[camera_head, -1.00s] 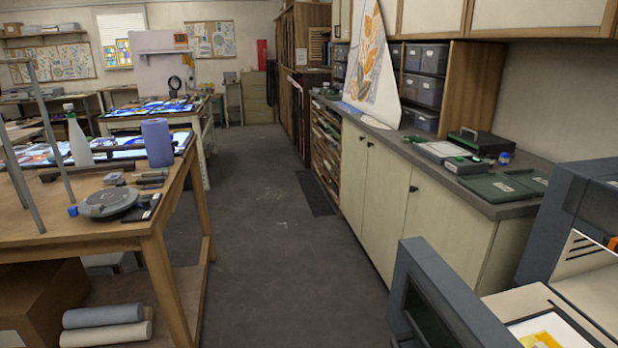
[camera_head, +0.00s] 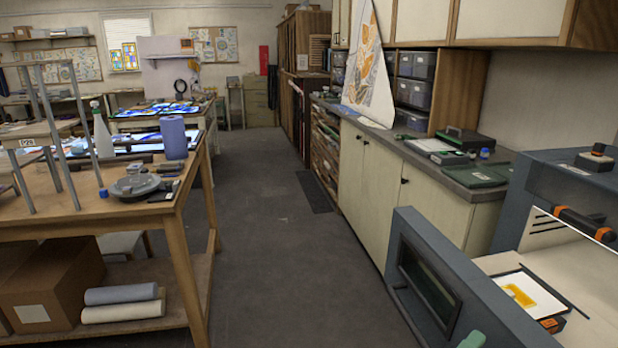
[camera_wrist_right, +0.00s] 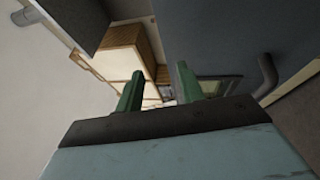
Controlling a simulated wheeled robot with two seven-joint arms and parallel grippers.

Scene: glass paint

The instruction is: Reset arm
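My right gripper (camera_wrist_right: 158,70) shows in the right wrist view. Its two green fingers stand apart with nothing between them, so it is open and empty. Beyond the fingers are wooden cabinet parts and a dark panel, seen at a tilted angle. In the head view, a small pale green piece (camera_head: 472,341) shows at the bottom edge; I cannot tell which part of my arm it is, if any. My left gripper is in neither view.
A dark blue-grey machine (camera_head: 540,195) with an orange-ended handle (camera_head: 585,223) is close on the right. A wooden table (camera_head: 130,222) with a blue roll (camera_head: 173,138) stands on the left. A counter (camera_head: 440,168) lines the right wall. The aisle floor (camera_head: 275,250) is clear.

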